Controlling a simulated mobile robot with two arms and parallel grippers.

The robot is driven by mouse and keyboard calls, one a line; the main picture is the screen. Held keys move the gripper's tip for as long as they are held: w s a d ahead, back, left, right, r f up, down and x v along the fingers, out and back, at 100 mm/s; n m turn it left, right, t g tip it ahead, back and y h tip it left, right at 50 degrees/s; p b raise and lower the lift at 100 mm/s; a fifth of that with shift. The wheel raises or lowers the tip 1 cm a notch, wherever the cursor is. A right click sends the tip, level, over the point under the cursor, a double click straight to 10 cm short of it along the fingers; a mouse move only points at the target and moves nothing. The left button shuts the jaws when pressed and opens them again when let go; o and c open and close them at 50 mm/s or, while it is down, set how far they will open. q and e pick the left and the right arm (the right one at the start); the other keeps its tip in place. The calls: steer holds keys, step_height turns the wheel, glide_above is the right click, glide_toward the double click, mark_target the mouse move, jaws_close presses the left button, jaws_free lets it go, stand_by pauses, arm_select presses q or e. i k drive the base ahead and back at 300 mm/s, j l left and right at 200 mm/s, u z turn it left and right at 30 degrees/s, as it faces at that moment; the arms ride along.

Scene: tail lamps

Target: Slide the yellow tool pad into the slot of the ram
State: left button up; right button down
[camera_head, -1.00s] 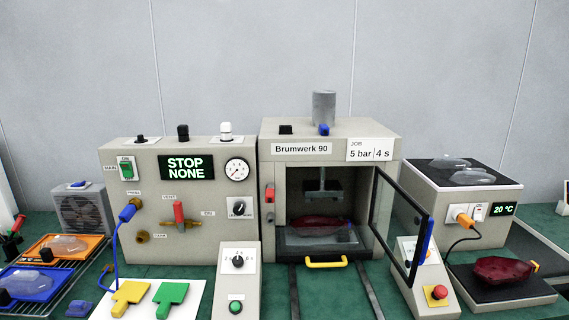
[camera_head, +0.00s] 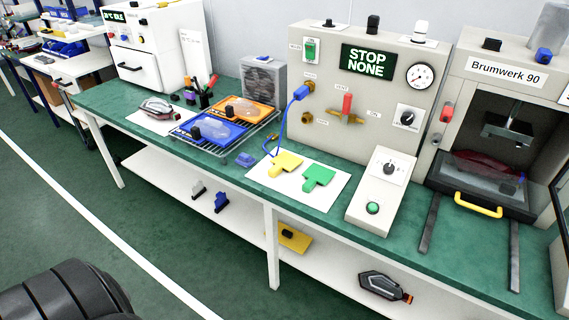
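The yellow tool pad (camera_head: 286,163) lies flat on a white sheet (camera_head: 262,176) on the green bench, with a green tool pad (camera_head: 318,178) beside it to the right. The ram (camera_head: 508,129) hangs inside the open press at the right, above a tray holding a red lens (camera_head: 480,163). The slot of the ram is too small to make out. Neither of my grippers shows. A dark ribbed part of my own arm or body is at the lower left.
A control box (camera_head: 383,186) stands between the pads and the press. A blue hose (camera_head: 279,132) runs down to the sheet's back edge. A rack (camera_head: 226,135) with orange and blue trays is left of the sheet. The press door stands open at the right edge.

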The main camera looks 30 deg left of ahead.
mark_target(286, 161)
steer(key=i+j+u, duration=0.2)
steer(key=u, duration=0.15)
steer(key=i+j+u, duration=0.2)
steer(key=u, duration=0.15)
steer(key=i+j+u, duration=0.2)
steer(key=u, duration=0.15)
